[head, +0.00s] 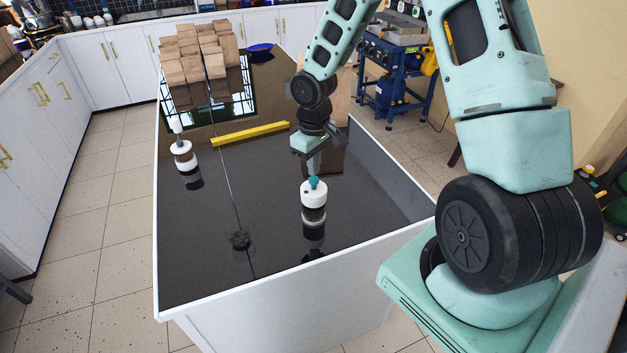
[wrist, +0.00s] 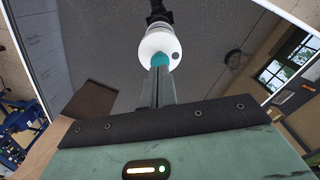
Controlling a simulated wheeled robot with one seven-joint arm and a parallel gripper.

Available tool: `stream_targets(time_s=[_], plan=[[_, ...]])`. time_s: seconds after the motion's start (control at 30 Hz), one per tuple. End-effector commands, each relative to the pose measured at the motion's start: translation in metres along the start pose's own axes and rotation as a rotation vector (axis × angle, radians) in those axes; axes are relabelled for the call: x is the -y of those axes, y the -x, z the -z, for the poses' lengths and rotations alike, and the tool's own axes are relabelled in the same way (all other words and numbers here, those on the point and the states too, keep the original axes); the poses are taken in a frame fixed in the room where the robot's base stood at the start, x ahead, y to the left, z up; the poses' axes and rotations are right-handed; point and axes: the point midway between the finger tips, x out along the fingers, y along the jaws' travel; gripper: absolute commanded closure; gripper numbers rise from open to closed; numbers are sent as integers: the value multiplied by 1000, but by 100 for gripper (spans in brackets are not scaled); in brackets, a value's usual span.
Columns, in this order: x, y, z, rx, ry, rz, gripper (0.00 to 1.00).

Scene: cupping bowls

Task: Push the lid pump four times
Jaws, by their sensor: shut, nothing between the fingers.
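A jar with a white lid (head: 313,193) stands upright on the dark glossy counter, with a teal pump knob (head: 315,183) on top. My gripper (head: 314,172) is shut and points down, its fingertips right at the knob. In the wrist view the shut fingers (wrist: 161,78) reach the teal knob (wrist: 159,60) on the white lid (wrist: 158,45). I cannot tell whether they touch it or how far the knob is pressed. A second white-lidded jar (head: 183,152) stands at the left of the counter; its top piece looks white.
A yellow bar (head: 250,133) lies behind the jars. Wooden blocks (head: 200,50) and a blue bowl (head: 260,48) are at the far end. The counter (head: 200,240) is otherwise mostly clear.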

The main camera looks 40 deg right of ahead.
Motion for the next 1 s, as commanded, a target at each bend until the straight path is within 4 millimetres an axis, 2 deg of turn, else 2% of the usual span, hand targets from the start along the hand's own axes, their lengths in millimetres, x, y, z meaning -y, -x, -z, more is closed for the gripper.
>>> stream_targets(time_s=[0.27,1.0], plan=[[0,-4,0,0,0,0,100],[0,-33,0,0,1,0,100]])
